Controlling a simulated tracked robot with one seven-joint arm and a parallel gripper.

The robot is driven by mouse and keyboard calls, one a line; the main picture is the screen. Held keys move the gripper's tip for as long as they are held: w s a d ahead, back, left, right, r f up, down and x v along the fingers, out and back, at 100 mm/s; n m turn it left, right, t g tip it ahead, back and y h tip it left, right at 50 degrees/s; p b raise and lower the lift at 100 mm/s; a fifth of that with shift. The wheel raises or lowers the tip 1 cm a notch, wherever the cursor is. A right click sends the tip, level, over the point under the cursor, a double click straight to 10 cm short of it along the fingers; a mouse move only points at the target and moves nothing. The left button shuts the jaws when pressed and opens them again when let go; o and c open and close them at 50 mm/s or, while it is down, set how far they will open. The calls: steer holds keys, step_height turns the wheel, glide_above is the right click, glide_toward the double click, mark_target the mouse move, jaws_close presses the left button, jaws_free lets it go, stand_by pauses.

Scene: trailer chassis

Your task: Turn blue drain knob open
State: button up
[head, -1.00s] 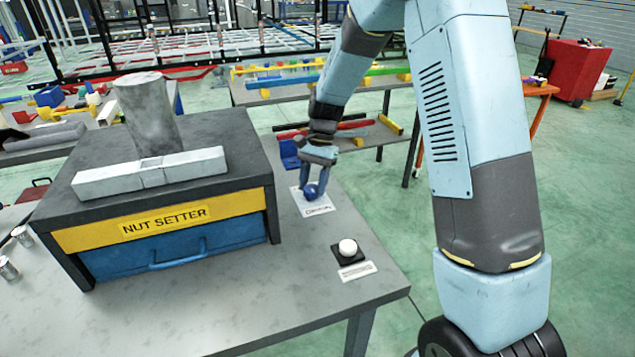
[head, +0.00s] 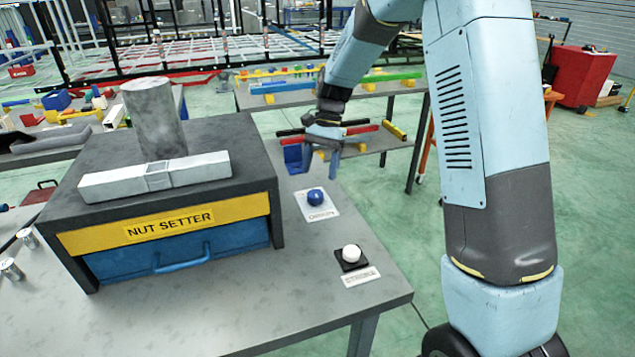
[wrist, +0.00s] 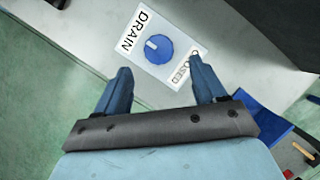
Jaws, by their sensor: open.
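The blue drain knob (head: 316,197) sits on a white label plate (head: 326,212) on the grey table, right of the nut setter box. In the wrist view the knob (wrist: 158,48) is round with a pale pointer mark on its upper left part, beside the word DRAIN. Another word by the plate's right edge is partly hidden by a finger and seems to end in "OSED". My gripper (head: 324,168) is above and behind the knob, apart from it. In the wrist view my gripper (wrist: 160,85) has its two blue fingers wide apart, with nothing between them.
The nut setter box (head: 169,228) with a blue drawer stands left of the knob. A white button (head: 351,253) on a black base is nearer the table's front right corner. A blue bin (head: 293,158) stands at the table's back edge.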

steer(key=v, duration=0.7)
steer(key=shift+r, duration=0.15)
steer(key=shift+w, duration=0.1)
steer(key=s+d+r+n+t, duration=0.3)
steer(key=s+d+r+t, duration=0.2)
steer(key=s+d+r, duration=0.65)
steer(key=s+d+n+t+h, duration=0.1)
steer(key=s+d+t, duration=0.1)
steer(key=s, duration=0.7)
steer(key=s+d+n+t+h, duration=0.1)
steer(key=s+d+n+t, duration=0.1)
steer(key=s, duration=0.8)
steer(key=shift+s+d+r+t, duration=0.25)
steer(key=shift+d+r+t, duration=0.05)
steer(key=shift+d, duration=0.5)
